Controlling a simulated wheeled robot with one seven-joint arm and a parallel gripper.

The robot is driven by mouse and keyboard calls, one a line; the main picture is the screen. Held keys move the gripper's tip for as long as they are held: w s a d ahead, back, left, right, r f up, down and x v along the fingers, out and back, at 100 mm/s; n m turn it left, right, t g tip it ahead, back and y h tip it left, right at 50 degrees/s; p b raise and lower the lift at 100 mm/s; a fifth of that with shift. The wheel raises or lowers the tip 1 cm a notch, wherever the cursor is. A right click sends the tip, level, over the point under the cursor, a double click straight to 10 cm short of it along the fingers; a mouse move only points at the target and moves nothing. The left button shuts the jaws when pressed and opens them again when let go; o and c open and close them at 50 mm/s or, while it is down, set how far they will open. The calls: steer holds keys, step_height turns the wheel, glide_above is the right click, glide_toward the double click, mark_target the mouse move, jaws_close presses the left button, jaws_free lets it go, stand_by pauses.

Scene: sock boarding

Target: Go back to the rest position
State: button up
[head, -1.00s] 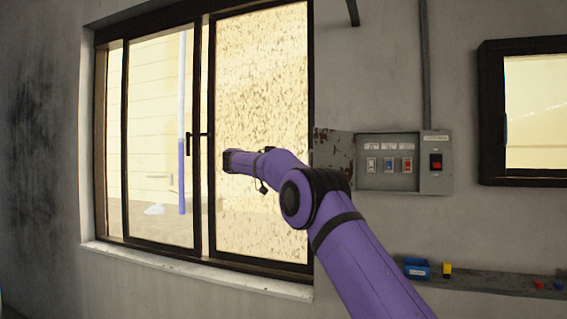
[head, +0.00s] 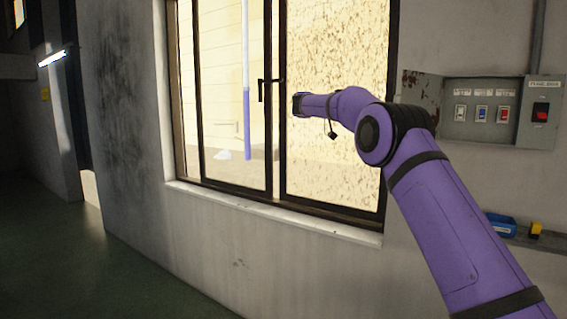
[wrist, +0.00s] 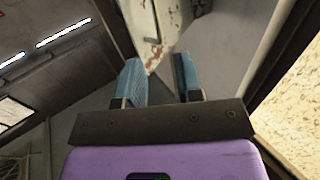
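My gripper (wrist: 158,76) shows in the wrist view with its two blue fingers spread apart. The gap between them is empty, with grey surface behind. In the head view my purple arm rises from the lower right and bends left at a dark joint, its far end in front of the window. The fingers cannot be made out there. No sock shows in either view.
A dark-framed window (head: 275,150) with a pale sill (head: 270,213) is in the wall behind my arm. A switch panel (head: 482,112) is at right, above a ledge with a blue bin (head: 500,225) and a yellow item (head: 535,230). Green floor (head: 50,240) is open at left.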

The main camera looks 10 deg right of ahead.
step_height(320, 180, up, 16)
steer(key=s+a+n+t+h, duration=0.1)
steer(key=s+a+n+t, duration=0.15)
steer(key=n+t, duration=0.9)
steer(key=s+a+n+t+y, duration=0.65)
steer(key=s+t+y, duration=0.25)
steer(key=t+y, duration=0.4)
steer(key=s+a+f+n+g+y, duration=0.1)
steer(key=s+f+g, duration=0.6)
steer(key=s+f, duration=1)
steer(key=s+f+n+g+y, duration=0.1)
steer(key=s+f+g+y, duration=0.3)
steer(key=s+f, duration=1.4)
steer(key=s+g, duration=0.4)
steer(key=s, duration=0.2)
steer(key=shift+a+n+y, duration=0.3)
steer(key=shift+a, duration=0.05)
